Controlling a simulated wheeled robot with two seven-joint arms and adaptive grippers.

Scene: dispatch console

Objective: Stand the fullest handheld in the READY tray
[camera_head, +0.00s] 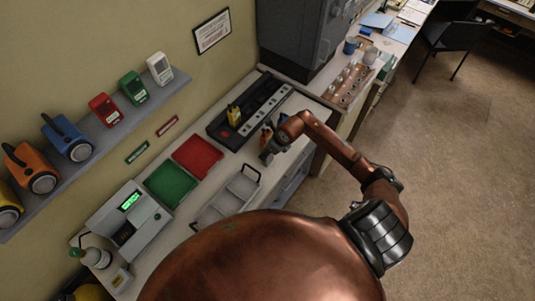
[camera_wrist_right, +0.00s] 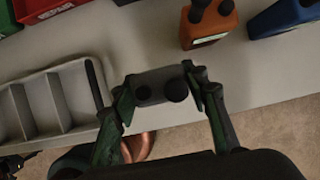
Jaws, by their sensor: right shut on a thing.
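My right gripper (camera_head: 268,154) is over the counter, and its arm comes in from the right. In the right wrist view the gripper (camera_wrist_right: 165,92) is shut on a grey handheld (camera_wrist_right: 150,84) with black knobs on top. An orange handheld (camera_wrist_right: 208,26) and a blue handheld (camera_wrist_right: 284,17) stand beyond it on the counter. A yellow handheld (camera_head: 234,117) stands in the black dock. The green tray (camera_head: 170,184) and the red tray (camera_head: 197,156) are on the counter; the wall labels above are too small to read. My left gripper is not in view.
A grey divided carrier (camera_head: 226,200) with handles lies near the counter's front edge. A device with a green lit display (camera_head: 131,201) stands left of the green tray. A wall shelf (camera_head: 112,133) holds several radios and lamps. A grey cabinet (camera_head: 300,38) stands behind.

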